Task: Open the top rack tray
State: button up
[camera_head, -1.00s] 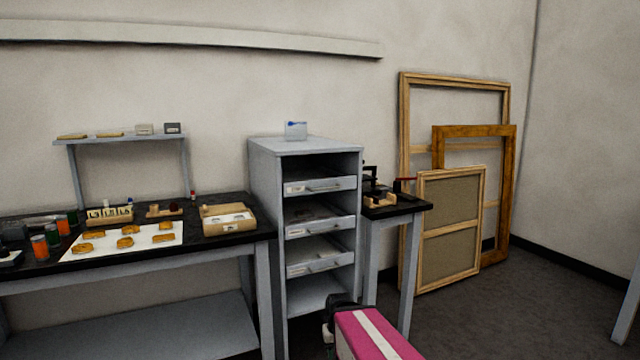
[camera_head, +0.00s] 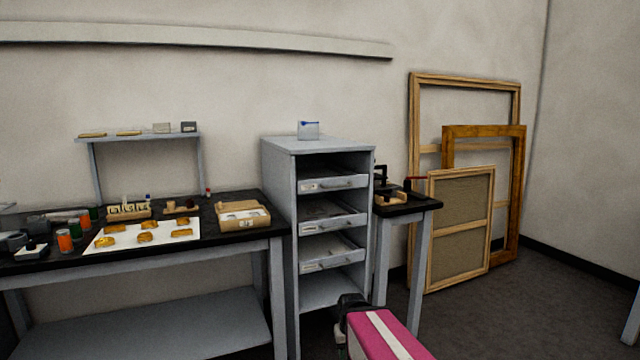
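A grey rack (camera_head: 280,200) stands against the wall with its front open. Its top tray (camera_head: 331,185) sits in the uppermost opening, with a label at the left of its front and a bar handle. It looks pushed in. A middle tray (camera_head: 331,223) and a lower tray (camera_head: 331,260) sit below it. My gripper (camera_head: 350,304) is dark and low in the picture, in front of the rack's bottom part and well below the top tray. Its fingers are too small and hidden to tell whether they are open. My pink and white arm link shows behind it.
A black-topped bench (camera_head: 190,252) with gilt fragments on a white sheet (camera_head: 104,241) and a wooden box (camera_head: 242,222) adjoins the rack's left. A small table (camera_head: 420,207) stands at its right. Wooden frames (camera_head: 459,230) lean on the wall.

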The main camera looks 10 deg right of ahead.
aim_at(326, 173)
jog(key=u, duration=0.55)
jog(key=z, duration=0.45)
jog(key=i+j+z, duration=0.3)
jog(key=j, duration=0.35)
jog(key=i+j+z, duration=0.1)
jog(key=j, duration=0.25)
jog(key=i+j+z, duration=0.15)
jog(key=i+j, duration=0.1)
jog(key=j, duration=0.1)
